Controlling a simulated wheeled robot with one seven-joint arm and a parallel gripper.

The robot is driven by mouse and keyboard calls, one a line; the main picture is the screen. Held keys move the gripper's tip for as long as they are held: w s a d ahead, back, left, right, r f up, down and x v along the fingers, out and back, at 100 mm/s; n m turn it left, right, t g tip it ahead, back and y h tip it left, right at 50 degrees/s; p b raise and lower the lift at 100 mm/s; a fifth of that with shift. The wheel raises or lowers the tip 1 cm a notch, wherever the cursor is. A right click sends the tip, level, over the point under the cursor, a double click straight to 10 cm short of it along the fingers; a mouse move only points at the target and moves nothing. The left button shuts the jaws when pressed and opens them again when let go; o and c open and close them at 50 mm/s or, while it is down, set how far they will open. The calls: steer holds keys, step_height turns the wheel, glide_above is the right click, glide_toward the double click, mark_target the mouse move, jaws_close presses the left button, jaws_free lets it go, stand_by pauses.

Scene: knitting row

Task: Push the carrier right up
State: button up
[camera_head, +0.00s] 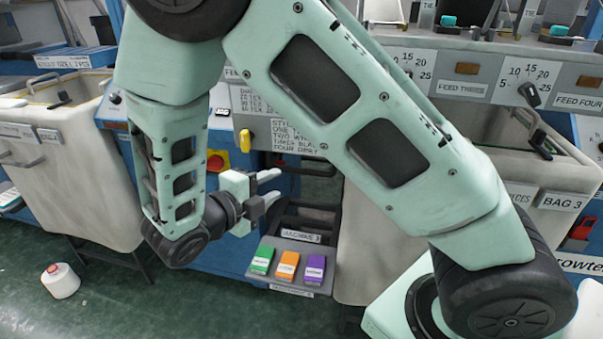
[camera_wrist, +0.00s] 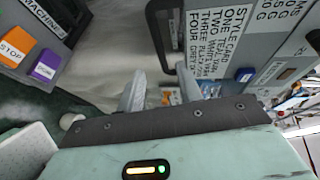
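My gripper (camera_head: 270,188) is open in the head view, in front of the middle machine, above its button panel. In the wrist view its two fingers (camera_wrist: 163,92) stand apart with nothing held between them. No part is labelled as the carrier, so I cannot tell for sure which part it is. A yellow handle (camera_head: 245,141) sits on the machine front, up and left of my gripper and apart from it. My arm hides much of the machine's middle.
Green, orange and purple buttons (camera_head: 287,265) sit on a panel below my gripper. The wrist view shows a style card (camera_wrist: 210,40) and a black bar handle (camera_wrist: 163,25). A grey bin (camera_head: 50,150) stands left, and a white cone (camera_head: 60,281) lies on the open floor.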

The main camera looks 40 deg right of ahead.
mark_target(300, 172)
steer(key=x, duration=1.1)
steer(key=shift+d+b, duration=0.15)
steer(key=shift+b, duration=0.2)
steer(key=shift+c, duration=0.4)
jaws_close()
